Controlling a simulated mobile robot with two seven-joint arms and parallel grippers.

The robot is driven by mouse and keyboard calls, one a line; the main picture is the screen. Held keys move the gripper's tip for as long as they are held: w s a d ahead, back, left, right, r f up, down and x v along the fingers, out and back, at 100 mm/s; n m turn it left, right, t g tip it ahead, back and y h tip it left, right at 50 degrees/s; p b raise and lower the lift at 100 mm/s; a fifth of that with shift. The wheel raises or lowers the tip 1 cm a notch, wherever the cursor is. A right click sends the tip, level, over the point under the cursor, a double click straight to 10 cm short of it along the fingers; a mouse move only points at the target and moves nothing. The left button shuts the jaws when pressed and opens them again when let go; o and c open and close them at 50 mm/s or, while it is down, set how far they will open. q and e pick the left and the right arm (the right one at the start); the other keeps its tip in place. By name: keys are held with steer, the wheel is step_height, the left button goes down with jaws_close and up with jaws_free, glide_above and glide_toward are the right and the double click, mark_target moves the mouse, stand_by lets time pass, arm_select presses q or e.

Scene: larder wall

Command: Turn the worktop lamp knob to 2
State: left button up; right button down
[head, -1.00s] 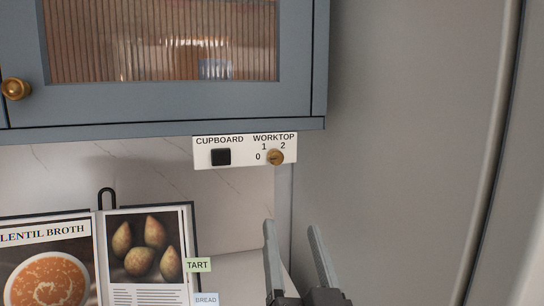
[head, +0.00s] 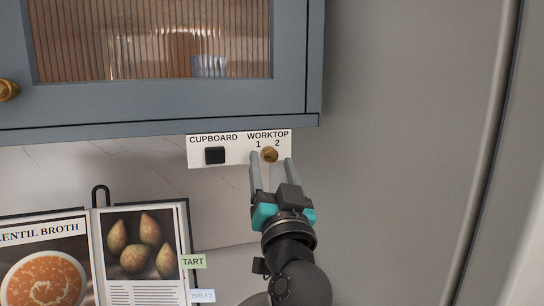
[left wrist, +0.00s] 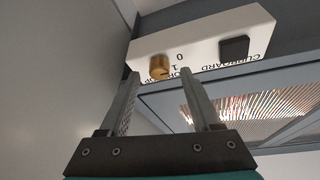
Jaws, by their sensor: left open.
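The worktop lamp knob (head: 270,155) is a small round brass knob on the right of a white switch panel (head: 230,160), below the word WORKTOP. The marks 1 and 2 show above it; my left finger covers the 0. In the left wrist view the knob (left wrist: 159,67) shows near the fingertips, with the panel upside down. I cannot tell which number it points to. My left gripper (head: 271,159) is open, pointing up, with one finger on each side of the knob in the picture. Whether they touch it is not clear. My right gripper is not in view.
A black square CUPBOARD switch (head: 215,155) sits left of the knob. A blue-grey wall cupboard (head: 180,97) with a ribbed window is above. A tall grey surface (head: 400,150) stands close on the right. An open cookbook (head: 188,225) is at the lower left.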

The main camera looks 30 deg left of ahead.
arm_select(q)
steer(key=shift+w+a+r, duration=0.3)
steer(key=shift+w+a, duration=0.15)
steer(key=shift+w, duration=0.05)
jaws_close()
stand_by(0.4)
